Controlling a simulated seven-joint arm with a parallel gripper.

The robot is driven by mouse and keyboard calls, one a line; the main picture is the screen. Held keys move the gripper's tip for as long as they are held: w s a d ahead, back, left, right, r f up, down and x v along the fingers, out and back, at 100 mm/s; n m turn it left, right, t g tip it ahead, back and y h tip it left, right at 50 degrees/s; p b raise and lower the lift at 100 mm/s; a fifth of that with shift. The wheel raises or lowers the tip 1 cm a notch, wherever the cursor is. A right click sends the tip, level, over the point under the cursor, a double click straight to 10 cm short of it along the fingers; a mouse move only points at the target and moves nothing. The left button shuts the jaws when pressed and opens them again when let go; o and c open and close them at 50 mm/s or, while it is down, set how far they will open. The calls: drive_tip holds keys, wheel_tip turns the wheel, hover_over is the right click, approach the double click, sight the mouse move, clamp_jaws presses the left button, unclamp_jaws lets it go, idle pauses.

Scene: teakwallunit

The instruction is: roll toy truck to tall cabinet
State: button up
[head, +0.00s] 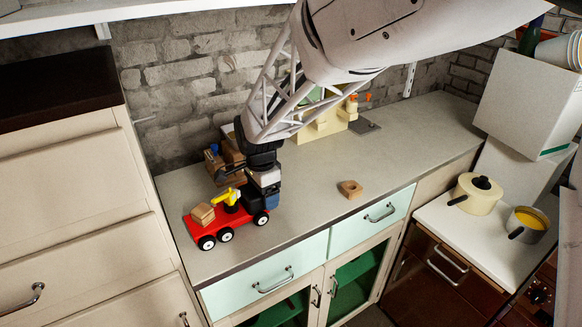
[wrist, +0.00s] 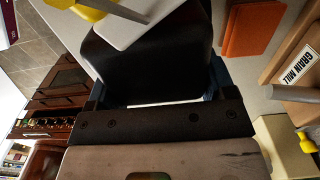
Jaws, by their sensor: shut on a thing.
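The red toy truck (head: 226,226) with white-hubbed wheels stands on the grey counter (head: 190,185) near its left end. It carries a yellow part and wooden blocks. My gripper (head: 266,190) is low at the truck's right end and shut on it. The contact is partly hidden. In the wrist view, a dark block (wrist: 150,50) sits between my blue fingers; the truck's red body does not show there. A tall cream cabinet with a dark top (head: 70,150) stands to the left of the counter.
Brown blocks (head: 225,158) stand behind the truck by the brick wall. A small wooden piece (head: 350,189) lies on the counter to the right, and a cream grain mill (head: 325,122) stands at the back. Pots (head: 478,195) are at far right. The counter's front edge is close to the truck.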

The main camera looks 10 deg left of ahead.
drive_tip(key=shift+s+a, duration=0.6)
drive_tip(key=shift+a, duration=0.15)
drive_tip(key=o, duration=1.3)
drive_tip(key=shift+r, duration=3.9)
